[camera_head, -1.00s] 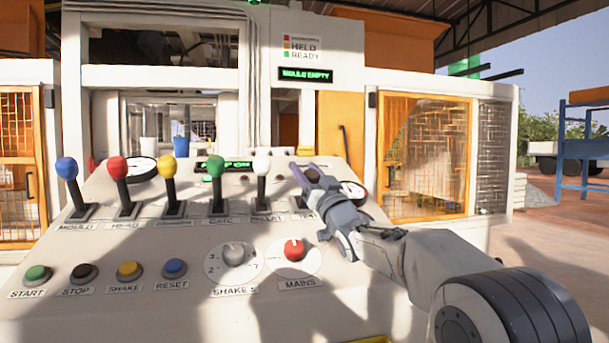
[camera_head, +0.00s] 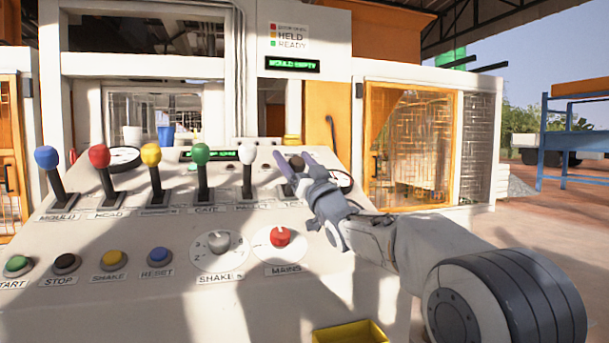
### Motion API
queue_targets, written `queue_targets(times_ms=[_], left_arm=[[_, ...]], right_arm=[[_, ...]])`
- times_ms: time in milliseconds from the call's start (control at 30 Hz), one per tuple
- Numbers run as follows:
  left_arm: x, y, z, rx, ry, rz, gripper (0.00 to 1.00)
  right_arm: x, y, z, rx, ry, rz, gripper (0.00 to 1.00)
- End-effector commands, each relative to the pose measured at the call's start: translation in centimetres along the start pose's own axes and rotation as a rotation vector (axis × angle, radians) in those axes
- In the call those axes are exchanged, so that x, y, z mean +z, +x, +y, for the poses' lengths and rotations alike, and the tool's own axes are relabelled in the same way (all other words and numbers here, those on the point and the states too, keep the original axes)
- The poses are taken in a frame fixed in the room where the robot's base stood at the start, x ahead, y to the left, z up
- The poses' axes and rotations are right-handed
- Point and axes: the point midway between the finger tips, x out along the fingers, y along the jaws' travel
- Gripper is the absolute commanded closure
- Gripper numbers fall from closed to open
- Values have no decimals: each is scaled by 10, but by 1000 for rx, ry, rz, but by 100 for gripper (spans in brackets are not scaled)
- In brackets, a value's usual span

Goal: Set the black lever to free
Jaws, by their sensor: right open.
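The black lever is the rightmost in the row on the sloped control panel (camera_head: 130,235). Its dark knob (camera_head: 297,163) shows between the fingers of my right gripper (camera_head: 293,157), and most of its shaft is hidden behind the gripper. My right gripper is open, with one finger on each side of the knob in the picture; I cannot tell whether they touch it. The label below the lever is partly covered and unreadable. My left gripper is not in view.
The white lever (camera_head: 248,155) stands close to the left, then green, yellow, red and blue levers. Buttons, a grey dial (camera_head: 219,242) and a red mains knob (camera_head: 280,237) lie nearer. A yellow container (camera_head: 350,333) is at the bottom edge. The display (camera_head: 292,65) reads "MOULD EMPTY".

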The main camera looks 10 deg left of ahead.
Motion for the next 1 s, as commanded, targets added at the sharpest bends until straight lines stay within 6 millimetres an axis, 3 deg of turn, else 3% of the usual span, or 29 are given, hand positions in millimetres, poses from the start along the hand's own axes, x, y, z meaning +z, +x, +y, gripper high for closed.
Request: queue_targets(times_ms=[300, 500, 1000], left_arm=[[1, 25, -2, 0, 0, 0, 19], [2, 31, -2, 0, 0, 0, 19], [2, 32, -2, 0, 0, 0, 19]], right_arm=[[2, -59, 1, 1, 0, 1, 19], [0, -84, 1, 1, -1, 3, 19], [-1, -92, 0, 0, 0, 3, 19]])
